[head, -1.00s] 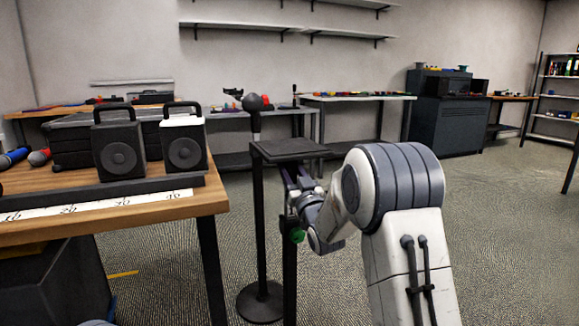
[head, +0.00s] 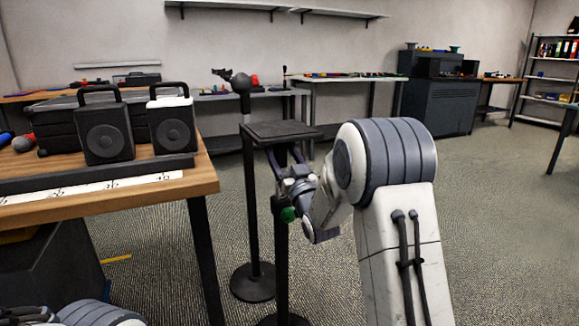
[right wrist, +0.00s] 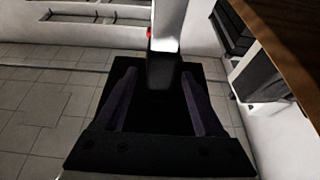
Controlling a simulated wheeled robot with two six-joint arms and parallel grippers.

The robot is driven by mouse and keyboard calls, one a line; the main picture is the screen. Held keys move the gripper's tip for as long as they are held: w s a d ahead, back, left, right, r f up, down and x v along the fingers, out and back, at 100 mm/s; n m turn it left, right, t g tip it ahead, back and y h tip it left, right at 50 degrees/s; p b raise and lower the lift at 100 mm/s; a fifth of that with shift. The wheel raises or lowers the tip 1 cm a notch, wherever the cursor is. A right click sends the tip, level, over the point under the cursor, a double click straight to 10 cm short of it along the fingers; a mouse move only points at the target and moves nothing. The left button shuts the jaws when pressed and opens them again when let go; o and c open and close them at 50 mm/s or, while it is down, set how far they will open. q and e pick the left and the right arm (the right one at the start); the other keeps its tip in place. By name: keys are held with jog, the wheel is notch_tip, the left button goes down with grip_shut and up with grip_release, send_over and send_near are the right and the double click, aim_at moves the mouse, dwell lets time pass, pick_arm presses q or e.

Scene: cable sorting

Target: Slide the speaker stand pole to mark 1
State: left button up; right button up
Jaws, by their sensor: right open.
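The speaker stand has a flat black top plate (head: 281,131) on a dark pole (head: 281,265). A green knob (head: 288,214) is on the pole below the plate. The foot is cut off by the bottom edge. My right gripper (head: 287,170) is at the pole, just under the plate, with its fingers partly hidden by the plate and wrist. In the right wrist view its two dark purple fingers (right wrist: 158,103) are spread apart. A dark upright part lies between and beyond them; I cannot tell whether they touch it. Mark 1 is not readable.
A second stand (head: 253,200) with a round foot is close behind, left of the pole. A wooden table (head: 120,200) at left bears two speakers (head: 103,130), a dark case and a white marked strip (head: 80,188). The floor to the right is clear.

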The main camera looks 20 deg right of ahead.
jog(key=v, duration=0.8)
jog(key=shift+s+p, duration=0.25)
jog(key=shift+p, duration=0.15)
jog(key=shift+f, duration=0.1)
